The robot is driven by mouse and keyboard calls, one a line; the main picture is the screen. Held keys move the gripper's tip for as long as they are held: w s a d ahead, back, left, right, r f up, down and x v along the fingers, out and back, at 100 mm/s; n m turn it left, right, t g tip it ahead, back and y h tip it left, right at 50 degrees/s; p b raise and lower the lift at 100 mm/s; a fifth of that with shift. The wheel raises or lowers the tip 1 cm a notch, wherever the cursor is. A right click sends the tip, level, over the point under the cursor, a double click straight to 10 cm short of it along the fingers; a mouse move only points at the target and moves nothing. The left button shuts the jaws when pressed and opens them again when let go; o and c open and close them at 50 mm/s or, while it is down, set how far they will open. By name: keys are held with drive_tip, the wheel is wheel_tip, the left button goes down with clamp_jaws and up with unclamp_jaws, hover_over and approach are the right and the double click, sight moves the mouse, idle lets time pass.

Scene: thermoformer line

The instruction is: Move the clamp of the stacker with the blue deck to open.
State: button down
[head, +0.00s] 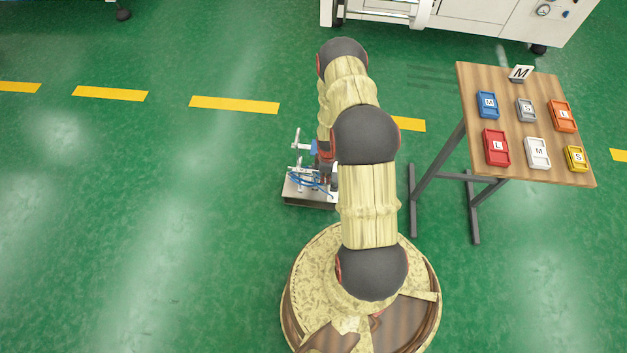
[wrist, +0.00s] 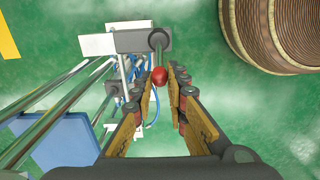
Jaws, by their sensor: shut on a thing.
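The stacker (head: 310,186) with the blue deck stands low on the floor, left of my arm in the head view, partly hidden by the arm. Its blue deck shows at lower left in the wrist view (wrist: 66,143) and as a small patch in the head view (head: 313,148). The clamp is a grey lever (wrist: 159,41) with a red ball knob (wrist: 160,75), beside a grey block at the top of the wrist view. My gripper (wrist: 163,84) is shut on the red knob, its two fingers on either side. The far side of the stacker is hidden.
Blue hoses (wrist: 140,70) and metal rods (wrist: 62,90) lie close left of my fingers. A wooden table (head: 540,165) with several coloured, lettered trays stands at right. A white machine (head: 470,15) is at the back. The green floor at left is clear.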

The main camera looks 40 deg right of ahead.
drive_tip(key=shift+s+d, duration=0.1)
drive_tip(key=shift+d, duration=0.05)
drive_tip(key=shift+s+d+r+p, duration=0.35)
drive_tip(key=shift+s+d, duration=0.25)
drive_tip(key=shift+s, duration=0.1)
drive_tip(key=shift+d, duration=0.1)
drive_tip(key=shift+s+d, duration=0.65)
drive_tip(key=shift+s, duration=0.2)
drive_tip(key=shift+s+d, duration=0.1)
drive_tip(key=shift+s+d+f, duration=0.3)
drive_tip(key=shift+s+d, duration=0.35)
drive_tip(key=shift+s, duration=0.1)
